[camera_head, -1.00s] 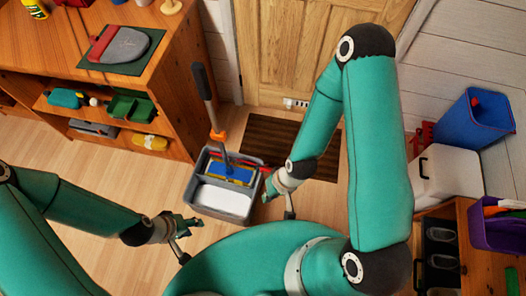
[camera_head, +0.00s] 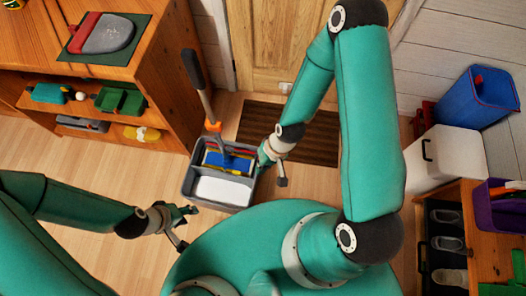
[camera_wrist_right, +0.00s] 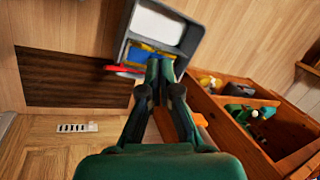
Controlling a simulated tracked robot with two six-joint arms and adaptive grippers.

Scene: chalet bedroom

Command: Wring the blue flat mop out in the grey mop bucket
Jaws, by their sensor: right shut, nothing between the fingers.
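The grey mop bucket (camera_head: 221,207) stands on the floor in the middle of the head view. The blue flat mop (camera_head: 232,163) stands in its far compartment, with its handle (camera_head: 194,72) tilted up and left and an orange collar on it. My right gripper (camera_head: 262,160) is shut and empty at the bucket's right rim; I cannot tell if it touches. In the right wrist view my right gripper (camera_wrist_right: 160,66) points toward the bucket (camera_wrist_right: 123,40), partly covering the blue mop (camera_wrist_right: 140,58). My left gripper (camera_head: 192,209) hangs left of the bucket's near corner; its opening is unclear.
A wooden shelf unit (camera_head: 160,90) stands close to the left of the bucket. A dark doormat (camera_head: 300,140) lies before the door at the right. A white bin (camera_head: 447,155) and a blue bin (camera_head: 480,100) stand far right. Floor at lower left is clear.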

